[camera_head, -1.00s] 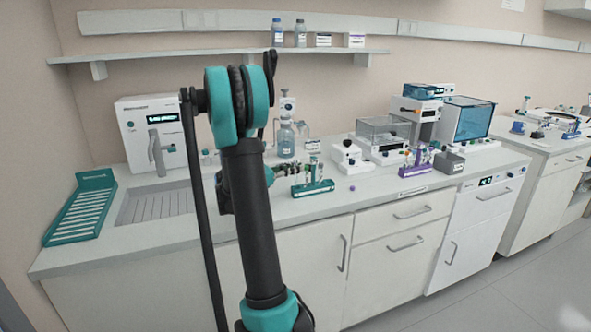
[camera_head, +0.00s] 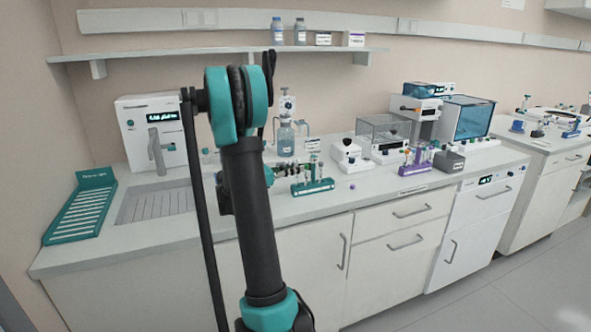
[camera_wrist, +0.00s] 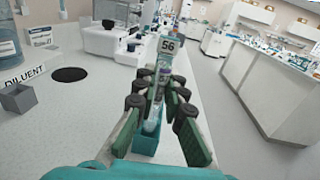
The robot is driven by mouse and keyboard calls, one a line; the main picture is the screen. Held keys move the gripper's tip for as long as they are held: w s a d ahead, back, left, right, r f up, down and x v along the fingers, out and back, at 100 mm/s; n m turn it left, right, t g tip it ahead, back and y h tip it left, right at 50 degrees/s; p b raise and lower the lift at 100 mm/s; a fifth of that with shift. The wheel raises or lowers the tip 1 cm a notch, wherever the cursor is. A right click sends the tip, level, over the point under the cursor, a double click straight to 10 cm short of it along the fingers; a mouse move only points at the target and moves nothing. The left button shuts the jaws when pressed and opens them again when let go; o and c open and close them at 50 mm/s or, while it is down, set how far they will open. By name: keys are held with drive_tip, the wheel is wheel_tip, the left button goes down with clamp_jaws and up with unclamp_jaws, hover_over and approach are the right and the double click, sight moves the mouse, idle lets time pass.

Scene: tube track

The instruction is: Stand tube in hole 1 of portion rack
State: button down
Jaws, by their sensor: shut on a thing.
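My gripper (camera_wrist: 158,115) is shut on a clear tube (camera_wrist: 152,122), which stands roughly upright between the dark finger pads in the wrist view. A teal rack (camera_wrist: 146,146) is right below and behind the tube, with a tag reading 56 above it. In the head view the teal rack (camera_head: 313,188) sits near the counter's front edge, and my gripper (camera_head: 300,168) is at its left end. The tube's lower end is against or inside the rack; I cannot tell which hole, nor how deep.
A purple rack (camera_head: 417,160) and a grey block (camera_head: 449,161) stand further right. A small purple cap (camera_head: 352,187) lies on the counter right of the teal rack. A bottle (camera_head: 286,140) stands behind my gripper. A grey box (camera_wrist: 18,98) and a dark round opening (camera_wrist: 69,74) are at left.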

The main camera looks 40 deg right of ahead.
drive_tip(key=shift+f, duration=0.25)
drive_tip(key=shift+s+f, duration=0.15)
drive_tip(key=shift+r, duration=0.6)
drive_tip(key=shift+r, duration=0.2)
drive_tip(key=shift+f, duration=0.85)
idle(1.0)
drive_tip(key=shift+r, duration=0.15)
drive_tip(key=shift+r, duration=0.5)
